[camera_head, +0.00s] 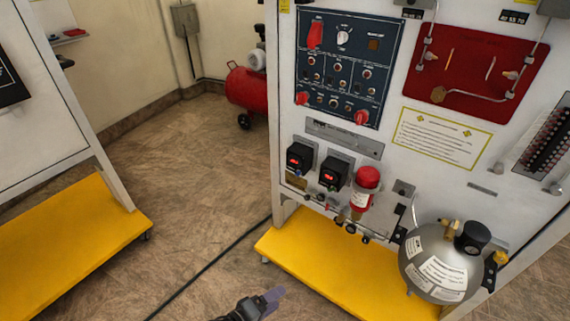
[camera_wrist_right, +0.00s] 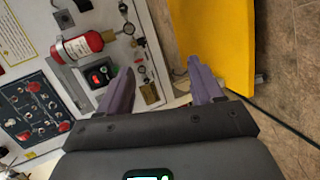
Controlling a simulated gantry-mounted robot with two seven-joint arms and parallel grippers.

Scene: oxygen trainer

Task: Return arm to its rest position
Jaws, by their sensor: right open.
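My right gripper (camera_head: 272,297) shows at the bottom edge of the head view, low in front of the yellow base (camera_head: 335,268) of the trainer panel, over the floor. Only its dark wrist part and a purple fingertip show there. In the right wrist view the two purple fingers of my right gripper (camera_wrist_right: 160,78) stand wide apart with nothing between them. The panel front lies beyond the left finger and the yellow base beyond the right one. It appears clear of the panel. My left gripper is in neither view.
The trainer panel (camera_head: 398,158) carries switches, gauges, a red cylinder (camera_head: 365,188) and a grey spherical tank (camera_head: 440,262). A second panel with a yellow base (camera_head: 75,245) stands at left. A red compressor (camera_head: 248,90) is behind. A black cable crosses the open floor (camera_head: 190,190).

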